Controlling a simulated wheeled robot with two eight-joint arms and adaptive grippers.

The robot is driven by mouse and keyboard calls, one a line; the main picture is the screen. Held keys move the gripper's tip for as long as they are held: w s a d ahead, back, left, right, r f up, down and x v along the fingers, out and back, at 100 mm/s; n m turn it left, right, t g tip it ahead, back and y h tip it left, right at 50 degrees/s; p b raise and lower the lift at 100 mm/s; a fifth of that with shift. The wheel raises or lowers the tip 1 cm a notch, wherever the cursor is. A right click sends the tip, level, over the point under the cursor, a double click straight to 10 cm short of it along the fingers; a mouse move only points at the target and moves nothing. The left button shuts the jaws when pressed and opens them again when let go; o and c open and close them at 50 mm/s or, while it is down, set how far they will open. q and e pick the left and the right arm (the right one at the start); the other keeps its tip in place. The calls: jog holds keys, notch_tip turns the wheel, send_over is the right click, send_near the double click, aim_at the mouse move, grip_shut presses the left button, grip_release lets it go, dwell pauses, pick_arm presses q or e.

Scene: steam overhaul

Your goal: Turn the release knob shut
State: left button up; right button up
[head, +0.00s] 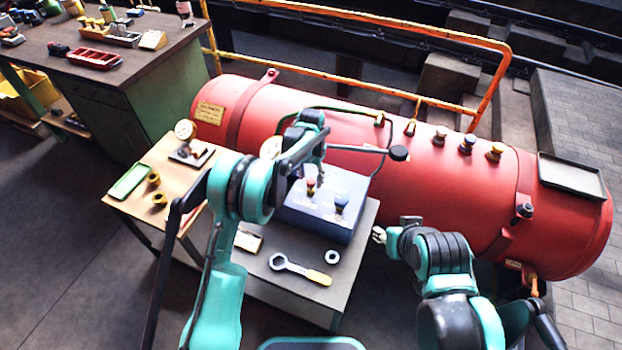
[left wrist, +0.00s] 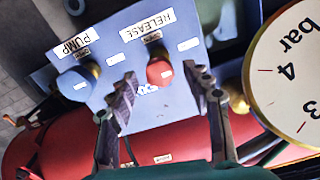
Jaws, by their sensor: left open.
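The red release knob (left wrist: 159,72) sits on the blue control box under a label reading RELEASE. It also shows in the head view (head: 311,186). The blue pump knob (left wrist: 78,84) is beside it, under a PUMP label. My left gripper (left wrist: 162,76) is open, its fingers on either side of the red knob in the left wrist view. In the head view my left gripper (head: 316,152) hangs just above the control box (head: 318,222). I cannot tell whether the fingers reach down around the knob. My right gripper (head: 379,235) is right of the box; its jaws are unclear.
A pressure gauge (left wrist: 285,72) stands close to the left gripper. A red boiler (head: 450,180) with several valves lies behind the box. A ring wrench (head: 300,269) and a pale ring (head: 332,257) lie on the bench in front. A workbench (head: 165,60) stands back left.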

aim_at(311, 180)
pick_arm(q)
notch_tip(311, 180, up, 11)
dwell(0.3)
dwell(0.4)
jog(key=s+a+r+n+t, duration=0.3)
jog(key=s+a+r, duration=0.8)
jog(key=s+r, duration=0.3)
jog(key=s+a+f+n+t, duration=0.1)
jog(key=s+a+f+t, duration=0.1)
jog(key=s, duration=0.7)
jog(key=s+a+f+n+t, duration=0.2)
jog(key=s+a, duration=0.2)
jog(key=s, duration=0.5)
jog(key=shift+s+a+f, duration=0.25)
jog(key=shift+s+a, duration=0.05)
